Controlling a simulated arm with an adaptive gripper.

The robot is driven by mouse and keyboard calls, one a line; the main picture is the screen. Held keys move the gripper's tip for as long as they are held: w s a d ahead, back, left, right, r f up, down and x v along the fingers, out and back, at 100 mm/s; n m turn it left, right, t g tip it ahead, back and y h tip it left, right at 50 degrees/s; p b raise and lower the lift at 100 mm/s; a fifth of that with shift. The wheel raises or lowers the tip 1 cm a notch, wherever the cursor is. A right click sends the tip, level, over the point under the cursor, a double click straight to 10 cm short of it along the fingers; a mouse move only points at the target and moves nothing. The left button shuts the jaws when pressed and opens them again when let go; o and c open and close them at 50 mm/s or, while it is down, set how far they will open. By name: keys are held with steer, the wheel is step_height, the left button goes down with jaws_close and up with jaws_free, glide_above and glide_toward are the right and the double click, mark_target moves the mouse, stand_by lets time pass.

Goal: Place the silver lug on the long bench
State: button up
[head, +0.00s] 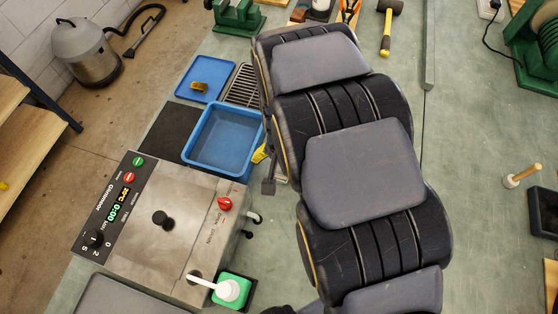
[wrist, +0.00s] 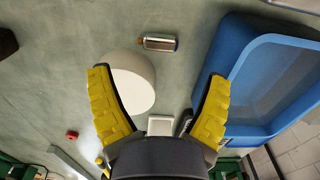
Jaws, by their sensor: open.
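A small silver cylinder with a brownish edge, which looks like the silver lug (wrist: 158,43), shows in the wrist view, lying against the grey-green top of the long bench (wrist: 60,70). It is just beyond the fingertips, between their lines and apart from both. My gripper (wrist: 158,73) has its two yellow fingers spread wide with nothing held. In the head view my arm covers the middle of the long bench (head: 470,110).
A white round block (wrist: 132,82) sits by the left finger. A blue tub (wrist: 232,75) stands close on the right, also in the head view (head: 222,138). Bench on the right has clear patches.

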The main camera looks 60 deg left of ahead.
mark_target(281, 177)
step_height(281, 177, up, 5)
steer(key=shift+r, duration=0.1)
steer(key=w+d+r+m, duration=0.2)
steer(key=w+d+r, duration=0.4)
steer(key=w+d, duration=0.2)
steer(key=d+r+m, duration=0.1)
steer(key=d+r, duration=0.2)
steer(key=d, duration=0.5)
steer(key=d+r+m, duration=0.2)
steer(key=d+r, duration=0.2)
steer(key=d, duration=0.4)
steer(key=d+r+m+g, duration=0.1)
steer(key=d+r+m, duration=0.1)
steer(key=d, duration=0.6)
steer(key=shift+d+r, duration=0.15)
steer(key=shift+r, duration=0.65)
steer(key=shift+o, duration=0.7)
steer(key=s+d+r+m, duration=0.1)
steer(key=s+d+m, duration=0.1)
steer(key=s+d, duration=0.4)
steer(key=shift+s+d+r+g, duration=0.2)
steer(key=shift+s+r+g, duration=0.1)
steer(key=shift+s, duration=0.35)
